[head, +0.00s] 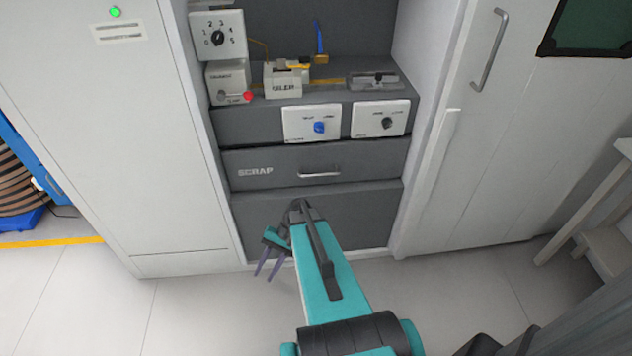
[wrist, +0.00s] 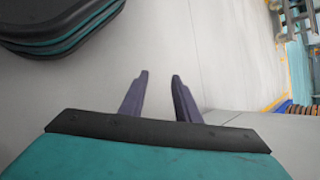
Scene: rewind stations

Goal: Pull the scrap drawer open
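The scrap drawer (head: 275,170) is a dark grey front marked SCRAP, low in the machine's recess in the head view. It looks closed, flush with the panels around it. My gripper (head: 268,275) is below and left of the handle, in front of the lower panel and clear of the drawer. In the wrist view my gripper's two purple fingers (wrist: 159,85) stand apart with nothing between them. The wrist view does not show the drawer.
Above the drawer are two white switch plates (head: 312,124), a dial box (head: 217,35) and a small box with a red knob (head: 228,83). A tall white cabinet door with a handle (head: 489,50) is on the right. A table (head: 600,205) stands far right.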

